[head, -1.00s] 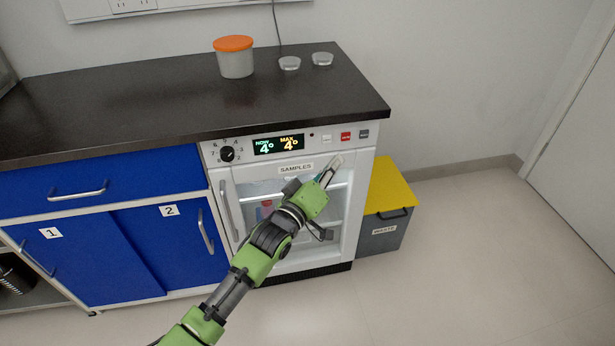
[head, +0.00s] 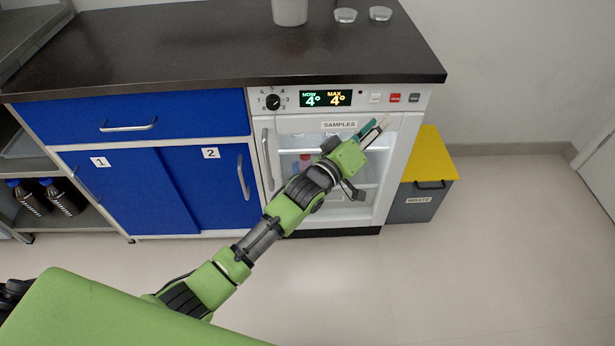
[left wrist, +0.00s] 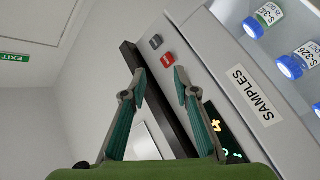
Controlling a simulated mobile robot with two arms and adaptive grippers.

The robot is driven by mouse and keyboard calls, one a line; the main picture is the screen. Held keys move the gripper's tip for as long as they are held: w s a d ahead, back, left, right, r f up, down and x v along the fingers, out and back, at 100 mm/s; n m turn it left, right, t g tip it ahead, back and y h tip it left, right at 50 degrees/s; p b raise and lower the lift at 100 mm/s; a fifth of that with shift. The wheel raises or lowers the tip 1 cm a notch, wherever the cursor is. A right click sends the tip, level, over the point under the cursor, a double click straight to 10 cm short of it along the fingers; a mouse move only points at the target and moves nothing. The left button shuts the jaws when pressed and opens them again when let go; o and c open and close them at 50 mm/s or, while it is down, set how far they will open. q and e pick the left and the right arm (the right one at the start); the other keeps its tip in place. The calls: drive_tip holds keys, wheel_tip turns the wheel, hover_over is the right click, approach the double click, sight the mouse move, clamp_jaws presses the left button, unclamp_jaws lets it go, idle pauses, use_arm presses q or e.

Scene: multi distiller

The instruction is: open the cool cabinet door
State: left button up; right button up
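The cool cabinet (head: 340,115) is white, with a "SAMPLES" label and a glass-fronted door (head: 397,165) that looks shut. Its vertical handle (head: 267,158) is on the door's left side. My left gripper (head: 374,131) is in front of the door's upper right, right of the handle and apart from it. In the left wrist view its two fingers (left wrist: 160,82) are spread with nothing between them. That view also shows the "SAMPLES" label (left wrist: 253,96) and blue-capped vials (left wrist: 290,66) behind the glass. My right gripper is not in view.
A dark countertop (head: 220,50) runs above the cabinet and the blue cupboards (head: 205,185). A grey waste bin (head: 422,203) with a yellow lid stands right of the cabinet. The floor (head: 480,270) in front is clear.

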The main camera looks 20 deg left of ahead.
use_arm(q)
drive_tip(key=s+a+f+m+y+b, duration=0.1)
drive_tip(key=s+a+f+m+b, duration=0.15)
drive_tip(key=s+a+f, duration=0.55)
drive_tip(key=s+a+f+m+y+b, duration=0.1)
drive_tip(key=s+a+f+m+b, duration=0.2)
drive_tip(key=a, duration=1)
drive_tip(key=s+a+f+m+y+b, duration=0.2)
drive_tip(key=s+a+f, duration=0.45)
drive_tip(key=a, duration=0.35)
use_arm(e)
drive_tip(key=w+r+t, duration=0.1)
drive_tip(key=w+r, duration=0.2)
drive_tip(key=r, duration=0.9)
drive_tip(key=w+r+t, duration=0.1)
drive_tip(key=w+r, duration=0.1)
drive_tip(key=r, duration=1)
use_arm(q)
drive_tip(key=shift+t, duration=0.3)
drive_tip(key=b+x, duration=0.1)
drive_tip(key=x, duration=0.8)
drive_tip(key=f+b+x, duration=0.1)
drive_tip(key=x, duration=0.4)
drive_tip(key=shift+w+a+b, duration=0.1)
drive_tip(key=shift+w+b, duration=0.1)
drive_tip(key=shift+b, duration=0.15)
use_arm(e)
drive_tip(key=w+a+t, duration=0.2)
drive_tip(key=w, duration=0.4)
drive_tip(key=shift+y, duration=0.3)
